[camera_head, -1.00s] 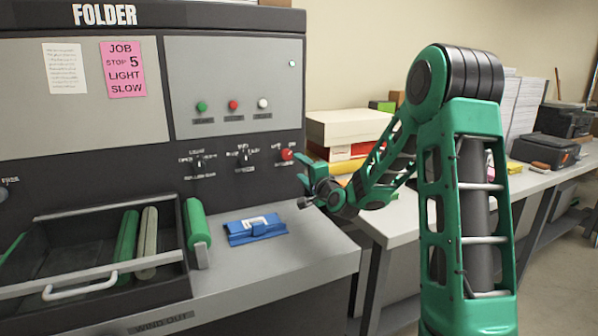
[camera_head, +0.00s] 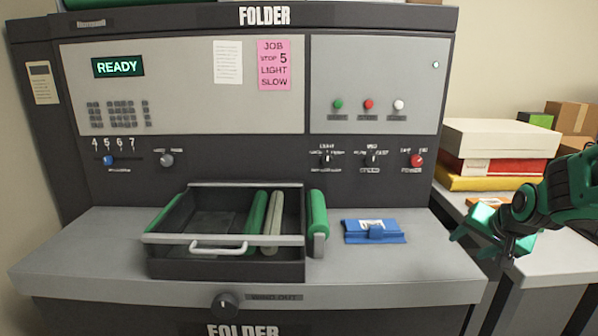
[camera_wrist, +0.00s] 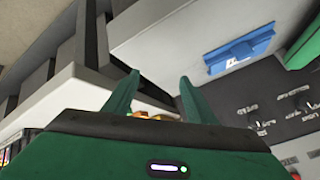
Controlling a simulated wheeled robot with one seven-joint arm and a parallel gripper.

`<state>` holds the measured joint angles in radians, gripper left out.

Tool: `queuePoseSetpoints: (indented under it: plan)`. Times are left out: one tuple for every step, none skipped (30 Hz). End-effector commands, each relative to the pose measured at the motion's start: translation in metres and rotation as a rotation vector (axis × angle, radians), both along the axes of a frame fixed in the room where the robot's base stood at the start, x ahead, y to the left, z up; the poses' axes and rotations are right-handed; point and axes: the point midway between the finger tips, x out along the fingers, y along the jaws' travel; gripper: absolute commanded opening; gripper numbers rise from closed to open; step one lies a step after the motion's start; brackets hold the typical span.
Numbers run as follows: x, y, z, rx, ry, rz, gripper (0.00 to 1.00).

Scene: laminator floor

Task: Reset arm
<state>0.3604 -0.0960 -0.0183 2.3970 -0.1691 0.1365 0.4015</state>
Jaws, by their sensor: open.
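My gripper (camera_head: 478,236) is at the right of the head view, in front of the gap between the folder machine and the side table. It is open, and nothing shows between its fingers. In the wrist view the two green fingers (camera_wrist: 155,95) stand apart. My green and black arm comes in from the right edge of the head view. The grey folder machine (camera_head: 210,140) fills the middle, with a lit READY display (camera_head: 118,66).
A blue packet (camera_head: 373,231) lies on the machine's ledge (camera_head: 430,265), left of my gripper. An open black tray (camera_head: 170,245) with green rollers stands at the ledge's middle. The side table (camera_head: 560,255) holds stacked boxes (camera_head: 500,140) behind my gripper.

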Motion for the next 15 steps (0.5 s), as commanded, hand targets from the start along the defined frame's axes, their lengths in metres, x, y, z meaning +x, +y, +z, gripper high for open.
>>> queuePoseSetpoints:
  plan:
    - [-0.028, -0.003, -0.001, -0.027, 0.065, 0.008, 0.51]
    - [-0.046, -0.005, -0.002, -0.041, 0.111, 0.016, 0.51]
    - [-0.071, -0.007, -0.005, -0.055, 0.173, 0.024, 0.51]
    - [-0.09, -0.009, -0.007, -0.063, 0.219, 0.029, 0.51]
    - [-0.109, -0.01, -0.008, -0.068, 0.264, 0.036, 0.51]
    - [-0.134, -0.009, -0.011, -0.07, 0.324, 0.045, 0.51]
    - [-0.153, -0.01, -0.012, -0.069, 0.366, 0.051, 0.51]
    - [-0.172, -0.009, -0.013, -0.064, 0.409, 0.058, 0.51]
    - [-0.196, -0.007, -0.014, -0.056, 0.462, 0.069, 0.51]
    - [-0.212, -0.005, -0.015, -0.047, 0.498, 0.077, 0.51]
    - [-0.228, -0.003, -0.015, -0.038, 0.531, 0.084, 0.51]
    - [-0.247, 0.0, -0.016, -0.024, 0.572, 0.095, 0.51]
    - [-0.26, 0.003, -0.016, -0.012, 0.598, 0.101, 0.51]
    - [-0.271, 0.005, -0.016, -0.003, 0.621, 0.109, 0.51]
    - [-0.284, 0.008, -0.017, 0.011, 0.649, 0.117, 0.51]
